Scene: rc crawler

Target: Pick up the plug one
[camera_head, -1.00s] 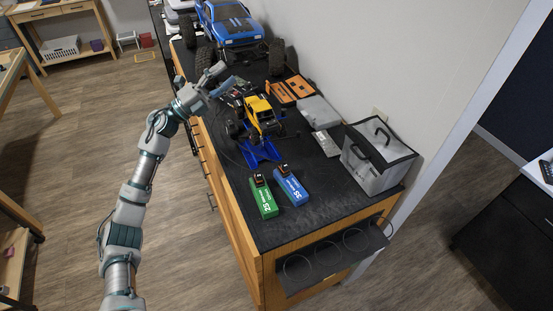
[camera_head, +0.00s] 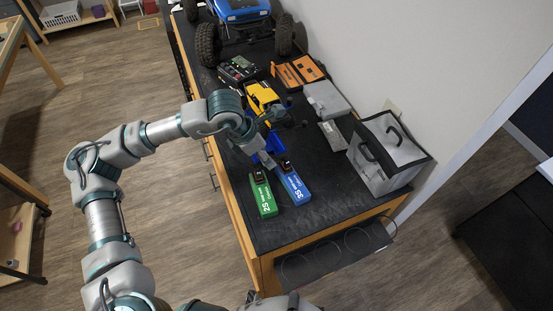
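A green battery pack (camera_head: 264,200) marked 2S lies on the dark bench top, with a dark plug (camera_head: 259,175) at its far end. A blue battery pack (camera_head: 294,187) marked 3S lies to its right, with another dark plug (camera_head: 285,164) at its far end. My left gripper (camera_head: 264,158) is just beyond the two plugs, pointing down towards them. Its fingers are small and partly merge with the blue stand (camera_head: 274,143) behind, so open or shut cannot be told. I see nothing held. My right gripper is not in view.
A yellow crawler (camera_head: 262,94) is partly hidden behind my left wrist. A big blue truck (camera_head: 240,12), orange cases (camera_head: 299,72), a grey box (camera_head: 326,100) and a grey bag (camera_head: 388,158) stand around. The bench top in front of the batteries is clear.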

